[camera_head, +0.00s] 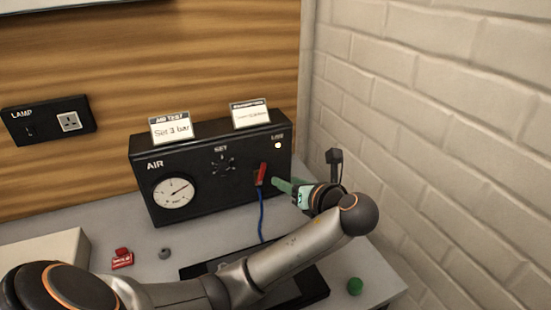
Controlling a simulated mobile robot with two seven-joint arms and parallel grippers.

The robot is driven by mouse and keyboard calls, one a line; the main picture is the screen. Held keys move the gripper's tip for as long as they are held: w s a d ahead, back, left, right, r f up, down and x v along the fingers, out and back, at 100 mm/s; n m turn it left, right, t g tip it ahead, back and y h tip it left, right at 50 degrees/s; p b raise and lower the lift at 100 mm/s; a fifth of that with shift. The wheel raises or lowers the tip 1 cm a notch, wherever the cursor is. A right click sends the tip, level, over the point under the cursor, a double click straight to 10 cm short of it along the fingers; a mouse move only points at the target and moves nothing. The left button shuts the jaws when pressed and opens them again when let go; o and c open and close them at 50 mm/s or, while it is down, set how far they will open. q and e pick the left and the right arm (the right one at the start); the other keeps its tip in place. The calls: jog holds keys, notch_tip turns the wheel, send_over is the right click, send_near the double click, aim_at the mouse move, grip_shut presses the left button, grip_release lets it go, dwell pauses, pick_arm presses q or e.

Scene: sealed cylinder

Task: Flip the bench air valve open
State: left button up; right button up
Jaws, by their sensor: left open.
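The black AIR box (211,180) stands at the back of the bench. A small red valve lever (262,172) sits on its front right, standing nearly upright with a slight tilt. A blue hose (261,217) hangs down below it. My left gripper (278,184) is open, with its green fingers pointing left just right of the lever. I cannot tell whether the fingers touch the lever. The round gauge (173,192) and the SET knob (223,166) are on the box's front. My right gripper is not in view.
Two cards stand on the box, one reading "Set 3 bar" (170,128). A brick wall (450,120) rises close on the right. A black tray (312,289) lies under my left arm. A green cap (355,286), a red piece (122,260) and a grey piece (165,253) lie on the bench.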

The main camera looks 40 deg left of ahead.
aim_at(264, 169)
pick_arm(q)
jog(key=x, duration=1.2)
jog(key=shift+w+a+r, duration=0.1)
jog(key=shift+w+a, duration=0.15)
jog(key=shift+w, duration=0.05)
grip_shut()
dwell(0.4)
